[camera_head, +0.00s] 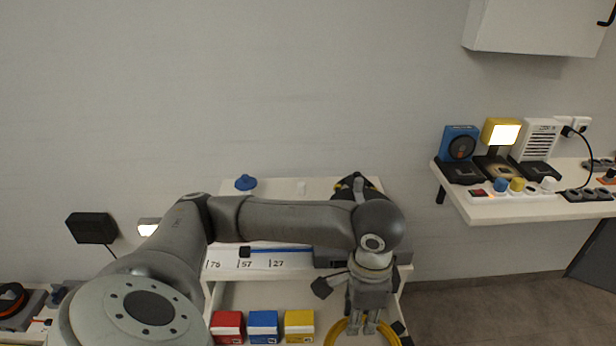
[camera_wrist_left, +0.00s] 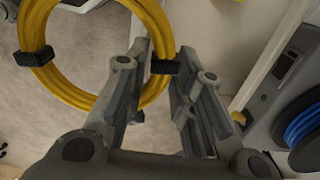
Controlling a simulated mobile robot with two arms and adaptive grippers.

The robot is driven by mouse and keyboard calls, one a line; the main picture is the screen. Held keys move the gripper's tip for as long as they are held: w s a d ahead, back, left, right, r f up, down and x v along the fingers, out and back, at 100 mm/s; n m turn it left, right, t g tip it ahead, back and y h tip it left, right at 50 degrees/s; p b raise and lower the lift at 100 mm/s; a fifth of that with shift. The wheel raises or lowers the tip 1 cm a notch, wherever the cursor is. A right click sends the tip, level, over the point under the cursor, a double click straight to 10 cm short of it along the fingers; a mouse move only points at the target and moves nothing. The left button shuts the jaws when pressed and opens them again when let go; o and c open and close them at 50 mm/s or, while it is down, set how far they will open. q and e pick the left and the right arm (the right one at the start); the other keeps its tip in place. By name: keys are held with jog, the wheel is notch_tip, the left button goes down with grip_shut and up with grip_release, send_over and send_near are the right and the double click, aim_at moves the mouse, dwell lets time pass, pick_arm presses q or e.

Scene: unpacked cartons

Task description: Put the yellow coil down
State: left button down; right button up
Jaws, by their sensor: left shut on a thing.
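The yellow coil (camera_head: 333,333) is a ring of yellow cable at the bottom of the head view, partly hidden by my left gripper (camera_head: 362,328). The coil also shows in the left wrist view (camera_wrist_left: 62,84), with black ties around it. There the left gripper (camera_wrist_left: 161,58) has its fingers on either side of the coil near one black tie (camera_wrist_left: 165,67), shut on it. The gripper points down in the head view. I cannot tell whether the coil touches the surface below. My right gripper is not in view.
A red box (camera_head: 228,327), a blue box (camera_head: 263,327) and a yellow box (camera_head: 299,325) stand in a row left of the coil. A marked white ledge (camera_head: 225,262) lies behind them. A wall shelf (camera_head: 500,213) with several devices is at the right. A blue spool (camera_wrist_left: 302,125) shows in the wrist view.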

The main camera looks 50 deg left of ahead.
pick_arm(q)
jog(key=s+a+f+m+b, duration=0.1)
jog(key=a+f+m+b, duration=0.55)
jog(key=m, duration=0.85)
jog(key=s+a+f+m+b, duration=0.1)
jog(key=a+f+m+b, duration=0.2)
jog(key=a+f+m, duration=0.9)
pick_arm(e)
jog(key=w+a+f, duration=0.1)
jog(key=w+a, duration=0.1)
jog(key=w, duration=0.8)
pick_arm(q)
jog(key=m+b, duration=0.3)
send_over(369, 345)
notch_tip(369, 345, down, 5)
jog(key=shift+f, duration=0.1)
jog(key=shift+f+b, duration=0.45)
jog(key=shift+f, duration=1.75)
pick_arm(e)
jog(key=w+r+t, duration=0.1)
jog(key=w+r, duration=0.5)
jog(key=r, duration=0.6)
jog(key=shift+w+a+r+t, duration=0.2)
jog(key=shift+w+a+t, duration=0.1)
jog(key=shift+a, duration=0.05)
pick_arm(q)
jog(key=shift+f, duration=0.1)
jog(key=c, duration=1.2)
grip_release()
